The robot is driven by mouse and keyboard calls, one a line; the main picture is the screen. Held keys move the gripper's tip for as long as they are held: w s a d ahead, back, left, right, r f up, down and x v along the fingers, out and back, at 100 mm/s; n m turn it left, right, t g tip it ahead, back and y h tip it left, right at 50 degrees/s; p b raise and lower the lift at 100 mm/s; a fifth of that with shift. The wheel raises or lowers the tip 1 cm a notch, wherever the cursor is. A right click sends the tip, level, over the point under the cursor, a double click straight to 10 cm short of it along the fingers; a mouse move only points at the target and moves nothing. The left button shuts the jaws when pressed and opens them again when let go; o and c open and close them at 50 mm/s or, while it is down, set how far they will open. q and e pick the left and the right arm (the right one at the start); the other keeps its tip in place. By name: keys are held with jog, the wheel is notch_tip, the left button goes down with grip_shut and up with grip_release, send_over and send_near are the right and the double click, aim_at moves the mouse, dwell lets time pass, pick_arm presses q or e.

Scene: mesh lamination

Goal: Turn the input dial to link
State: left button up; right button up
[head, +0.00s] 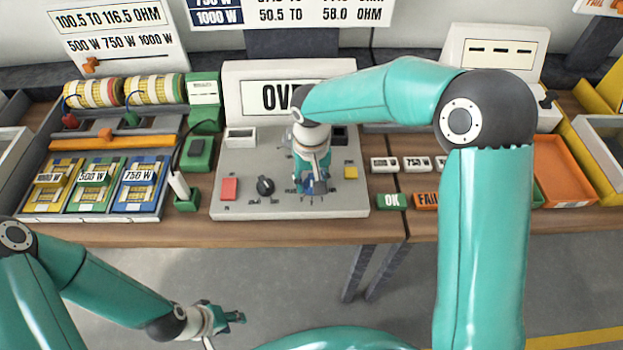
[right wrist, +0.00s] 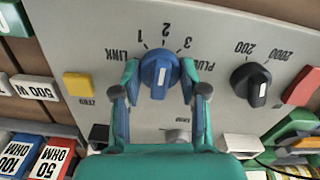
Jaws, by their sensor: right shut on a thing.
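The blue input dial (right wrist: 160,72) sits on the grey panel in the right wrist view, where the lettering appears upside down. Around it are the marks LINK (right wrist: 120,54), 1, 2, 3 and PLUG (right wrist: 205,65). The dial's white line runs nearly up and down in that view, roughly in line with the 2. My right gripper (right wrist: 161,78) has one finger on each side of the dial and is shut on it. In the head view the right gripper (head: 313,186) hides the dial. My left gripper (head: 232,316) hangs in front of the table, away from the panel; its finger opening is unclear.
The panel (head: 240,165) also bears a black dial (head: 265,186), a red button (head: 229,188) and a yellow button (head: 350,172). OK (head: 391,201) and FAIL tiles lie to its right. A green stand (head: 187,200) with a white-tipped probe stands close on the left.

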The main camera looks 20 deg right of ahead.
jog(key=shift+n, duration=0.3)
jog(key=n, duration=0.3)
jog(key=shift+b, duration=0.35)
jog(key=n, duration=0.8)
jog(key=shift+w+n+p, duration=0.1)
jog(key=shift+n+p, duration=0.2)
jog(key=shift+n, duration=1.9)
jog(key=o, duration=1.1)
jog(key=shift+o, duration=0.2)
